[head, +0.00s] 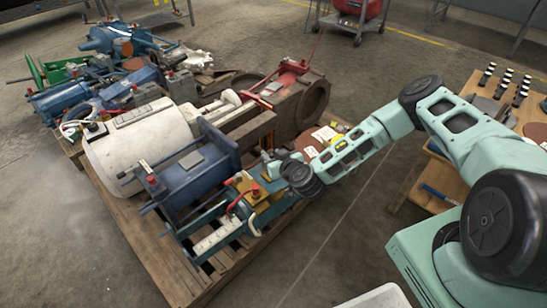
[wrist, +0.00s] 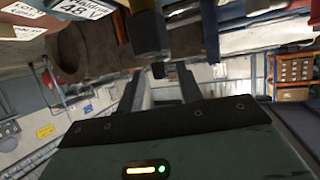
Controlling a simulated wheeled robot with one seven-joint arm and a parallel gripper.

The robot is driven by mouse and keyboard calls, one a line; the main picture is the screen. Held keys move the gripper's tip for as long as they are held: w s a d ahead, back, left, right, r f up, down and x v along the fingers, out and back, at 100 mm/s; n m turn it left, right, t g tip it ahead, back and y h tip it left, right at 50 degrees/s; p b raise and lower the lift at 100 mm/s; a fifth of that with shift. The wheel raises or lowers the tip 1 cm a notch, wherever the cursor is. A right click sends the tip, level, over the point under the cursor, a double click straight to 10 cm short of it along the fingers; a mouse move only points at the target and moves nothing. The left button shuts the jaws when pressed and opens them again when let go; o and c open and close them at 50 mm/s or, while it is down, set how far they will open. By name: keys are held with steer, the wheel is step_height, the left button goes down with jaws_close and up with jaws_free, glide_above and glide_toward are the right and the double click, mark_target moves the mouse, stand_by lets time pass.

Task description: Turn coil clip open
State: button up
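I cannot pick out the coil clip for certain in either view. My arm reaches over the right side of the loaded pallet in the head view. Its wrist is close to a teal machine (head: 262,208) with a yellow-brown block and a red knob (head: 255,188). My gripper is mostly hidden behind the wrist there. In the wrist view my gripper (wrist: 164,84) shows two dark fingers with a gap between them, and I see nothing held. Dark blocks hang close beyond the fingertips, and whether they touch is unclear.
A blue motor (head: 200,170) and a large white cylinder (head: 135,145) lie beside the teal machine. The wooden pallet (head: 150,250) has bare slats at the front. A wooden table (head: 445,180) with small dark parts stands right.

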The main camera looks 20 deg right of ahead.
jaws_close()
steer(key=shift+a+r+p, duration=0.1)
steer(key=shift+p, duration=0.2)
